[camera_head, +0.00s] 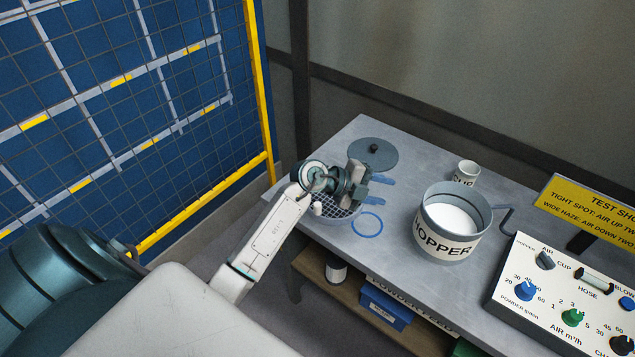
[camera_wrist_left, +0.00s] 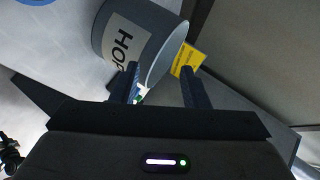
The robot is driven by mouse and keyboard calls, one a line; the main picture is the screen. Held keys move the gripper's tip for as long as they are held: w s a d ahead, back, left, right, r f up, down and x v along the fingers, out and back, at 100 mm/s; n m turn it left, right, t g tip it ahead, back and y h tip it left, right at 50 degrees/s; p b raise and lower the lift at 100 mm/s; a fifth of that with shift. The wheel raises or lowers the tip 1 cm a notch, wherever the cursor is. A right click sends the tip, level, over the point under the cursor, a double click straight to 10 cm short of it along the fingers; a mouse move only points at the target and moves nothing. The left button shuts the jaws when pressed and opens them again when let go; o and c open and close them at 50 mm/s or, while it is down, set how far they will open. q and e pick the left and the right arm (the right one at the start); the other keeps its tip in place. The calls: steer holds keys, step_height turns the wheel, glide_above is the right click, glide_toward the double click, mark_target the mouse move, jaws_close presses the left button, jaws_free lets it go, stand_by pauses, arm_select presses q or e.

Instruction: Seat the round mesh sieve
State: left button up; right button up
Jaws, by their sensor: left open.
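The round mesh sieve (camera_head: 325,208) sits on the grey table at its left end, with a grey rim and a light grid. My left gripper and wrist hide part of it in the head view. My left gripper (camera_head: 382,190) is open and empty, above the table, its blue fingers pointing right toward the hopper. In the left wrist view the two fingers (camera_wrist_left: 160,84) are apart, with the hopper (camera_wrist_left: 125,38) beyond them. The hopper (camera_head: 447,245) is a labelled round grey vessel with white contents. A blue ring (camera_head: 367,224) lies flat beside the sieve. My right gripper is not in view.
A grey lid with a black knob (camera_head: 373,153) lies at the table's back. A small labelled cup (camera_head: 466,173) stands behind the hopper. A control panel (camera_head: 560,300) and yellow sign (camera_head: 590,208) are at the right. A blue box (camera_head: 385,306) sits on the lower shelf.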

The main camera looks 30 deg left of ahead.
arm_select(q)
steer(key=a+f+g+y, duration=0.4)
steer(key=a, duration=0.2)
steer(key=n+g+y, duration=0.4)
steer(key=g+y, duration=0.1)
glide_above(317, 204)
steer(key=shift+w+d+f, duration=0.25)
steer(key=shift+d+f, duration=0.05)
steer(key=shift+d, duration=0.05)
steer(key=shift+s+a+r, duration=0.1)
steer(key=shift+s+a, duration=0.05)
steer(key=shift+a, duration=0.1)
steer(key=shift+f+n+b, duration=0.3)
steer(key=shift+f+b, duration=0.1)
steer(key=shift+f, duration=0.05)
step_height(317, 204, down, 6)
steer(key=b, duration=0.5)
steer(key=shift+f+b, duration=0.2)
steer(key=shift+b, duration=0.1)
steer(key=shift+c, duration=0.4)
steer(key=shift+r, duration=0.1)
jaws_close()
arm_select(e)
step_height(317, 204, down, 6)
